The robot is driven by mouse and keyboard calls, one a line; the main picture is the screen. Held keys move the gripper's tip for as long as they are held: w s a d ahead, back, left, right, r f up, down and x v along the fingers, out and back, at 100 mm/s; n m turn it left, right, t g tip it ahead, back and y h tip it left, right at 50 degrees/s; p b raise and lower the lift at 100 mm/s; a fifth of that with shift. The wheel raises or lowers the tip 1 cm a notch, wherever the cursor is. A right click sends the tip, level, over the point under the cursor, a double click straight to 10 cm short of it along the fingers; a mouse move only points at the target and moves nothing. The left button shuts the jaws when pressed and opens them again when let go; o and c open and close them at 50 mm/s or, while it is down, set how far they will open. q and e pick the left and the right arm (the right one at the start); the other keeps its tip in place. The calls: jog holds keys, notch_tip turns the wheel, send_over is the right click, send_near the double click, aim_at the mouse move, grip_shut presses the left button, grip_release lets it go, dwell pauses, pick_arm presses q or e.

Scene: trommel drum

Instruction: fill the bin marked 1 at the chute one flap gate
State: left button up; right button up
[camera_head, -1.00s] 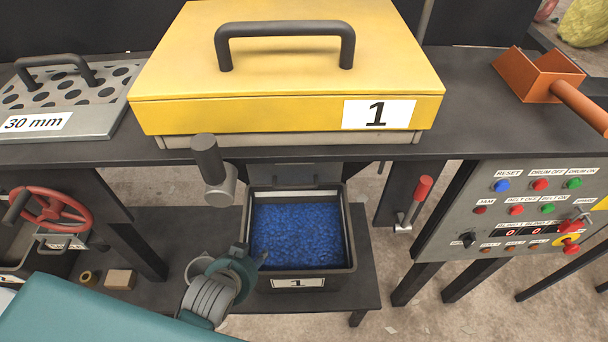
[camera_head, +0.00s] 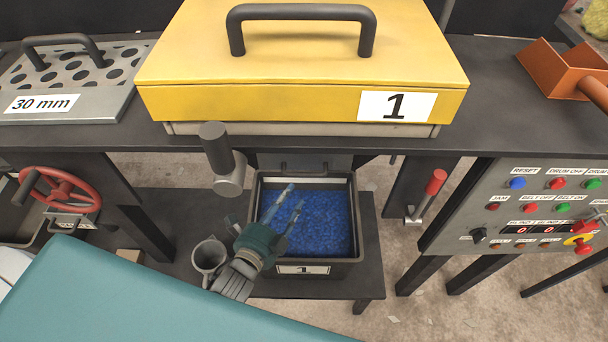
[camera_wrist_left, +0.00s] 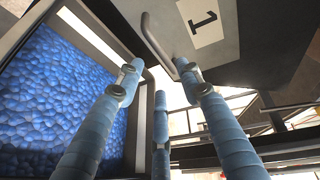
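The bin marked 1 (camera_head: 307,268) stands on a low shelf under the bench and holds a bed of blue lumps (camera_head: 325,225). The chute one flap gate, a grey plate with a bar handle, shows in the left wrist view (camera_wrist_left: 215,55), marked 1; in the head view its dark handle (camera_head: 305,170) is at the bin's back edge. My left gripper (camera_head: 294,196) reaches over the bin from the front left. Its fingers are spread and empty, pointing toward the gate. In the left wrist view the fingertips (camera_wrist_left: 165,82) appear just below the handle; contact cannot be told.
A black-handled grey knob (camera_head: 222,165) hangs left of the bin. A red-handled lever (camera_head: 430,190) is to its right, then the button panel (camera_head: 530,215). A yellow lidded box marked 1 (camera_head: 300,100) sits on the bench above. A grey cup-like part (camera_head: 209,258) is beside my gripper.

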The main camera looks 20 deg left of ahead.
aim_at(304, 176)
pick_arm(q)
jog(key=b+x, duration=0.4)
jog(key=x, duration=0.5)
jog(key=shift+w+f, duration=0.2)
jog(key=shift+w, duration=0.5)
grip_shut()
